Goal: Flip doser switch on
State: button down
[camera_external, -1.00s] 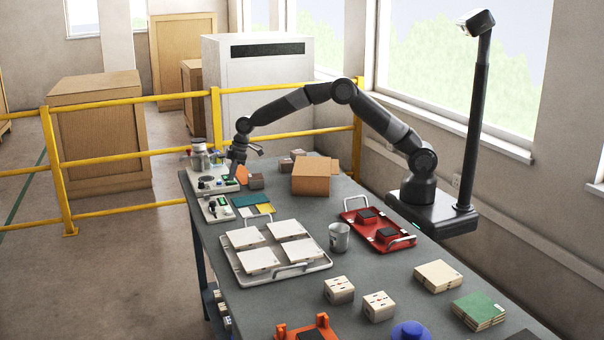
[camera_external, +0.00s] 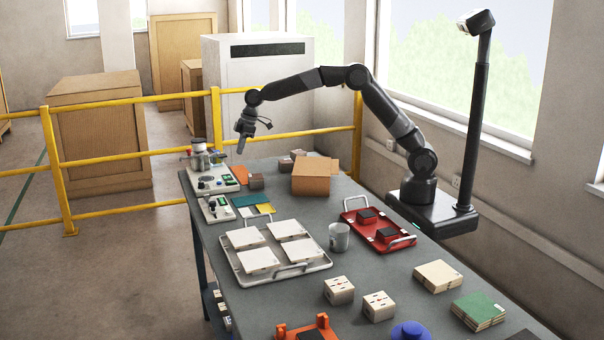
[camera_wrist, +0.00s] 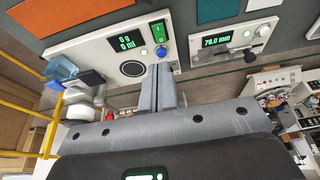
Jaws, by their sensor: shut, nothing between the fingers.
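The doser (camera_external: 215,183) is a white unit at the far left end of the table. It also shows in the wrist view (camera_wrist: 90,52), with a dark display of green digits reading zero g and zero ml and a round black disc. Its switch (camera_wrist: 159,33) is a green plate with a rocker, and a blue lit part (camera_wrist: 162,52) sits at its end. I cannot tell the rocker's position. My gripper (camera_external: 240,152) is shut and empty, pointing down above the table, apart from the doser. In the wrist view its fingertips (camera_wrist: 163,68) appear just below the switch.
A second white unit (camera_external: 217,208) with a display reading in mm stands beside the doser. A tray with white tiles (camera_external: 240,268) lies nearer. Yellow railing (camera_external: 130,157) runs behind.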

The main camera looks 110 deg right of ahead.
jog(key=shift+s+v, duration=0.25)
jog(key=shift+v, duration=0.95)
jog(key=shift+f, duration=0.1)
